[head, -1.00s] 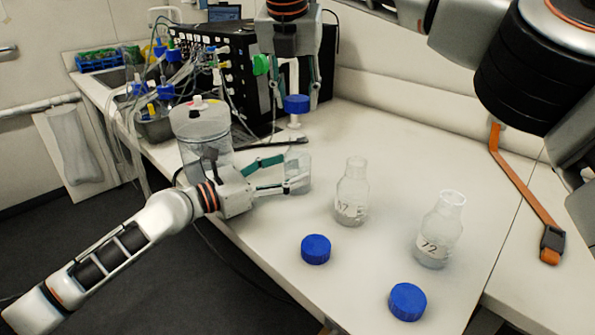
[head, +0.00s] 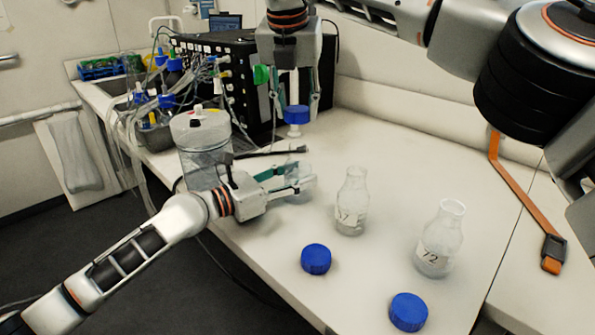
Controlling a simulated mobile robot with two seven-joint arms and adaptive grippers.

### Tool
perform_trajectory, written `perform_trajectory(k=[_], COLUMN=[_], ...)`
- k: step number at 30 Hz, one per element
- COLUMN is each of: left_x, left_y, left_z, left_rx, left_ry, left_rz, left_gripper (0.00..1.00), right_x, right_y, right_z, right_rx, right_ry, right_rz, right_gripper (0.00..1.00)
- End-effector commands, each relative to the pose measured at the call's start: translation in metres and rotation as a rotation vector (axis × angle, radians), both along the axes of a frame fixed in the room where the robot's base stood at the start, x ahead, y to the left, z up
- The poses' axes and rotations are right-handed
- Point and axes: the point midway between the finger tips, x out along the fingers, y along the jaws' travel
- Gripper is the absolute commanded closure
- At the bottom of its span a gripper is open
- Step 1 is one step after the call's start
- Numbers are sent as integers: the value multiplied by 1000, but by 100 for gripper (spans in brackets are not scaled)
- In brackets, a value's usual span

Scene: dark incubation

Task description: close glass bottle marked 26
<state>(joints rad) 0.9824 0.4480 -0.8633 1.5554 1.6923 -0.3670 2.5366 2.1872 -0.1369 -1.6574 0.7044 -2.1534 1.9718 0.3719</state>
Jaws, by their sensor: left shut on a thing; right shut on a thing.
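My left gripper (head: 299,183) is shut on a clear glass bottle (head: 303,168) at the table's left side. The bottle stands upright, and its fingers cover part of it. No number can be read on it. My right gripper (head: 295,112) points down from above and is shut on a blue cap (head: 296,115). The cap is above the held bottle, apart from it, with a visible gap between them.
Two uncapped glass bottles stand to the right, one with a hard-to-read label (head: 351,205), one marked 72 (head: 440,240). Two blue caps (head: 316,259) (head: 408,312) lie in front. A lidded vessel (head: 203,150) and a black tubed device (head: 250,85) stand behind left.

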Motion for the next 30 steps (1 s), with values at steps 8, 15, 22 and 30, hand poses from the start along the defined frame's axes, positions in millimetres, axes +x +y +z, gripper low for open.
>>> perform_trajectory(k=[8,15,22,30], left_x=[0,0,0,0], left_y=[0,0,0,0], left_z=[0,0,0,0], left_rx=[0,0,0,0], left_ry=[0,0,0,0], left_rz=[0,0,0,0], left_gripper=[94,94,94,94], right_x=[1,1,1,1], right_y=[-1,-1,-1,-1], right_z=[-38,-47,-47,-50], right_rx=[-2,-1,-1,-1], right_ry=[-8,-12,-12,-11], right_rz=[2,0,0,0], right_gripper=[75,75,75,75])
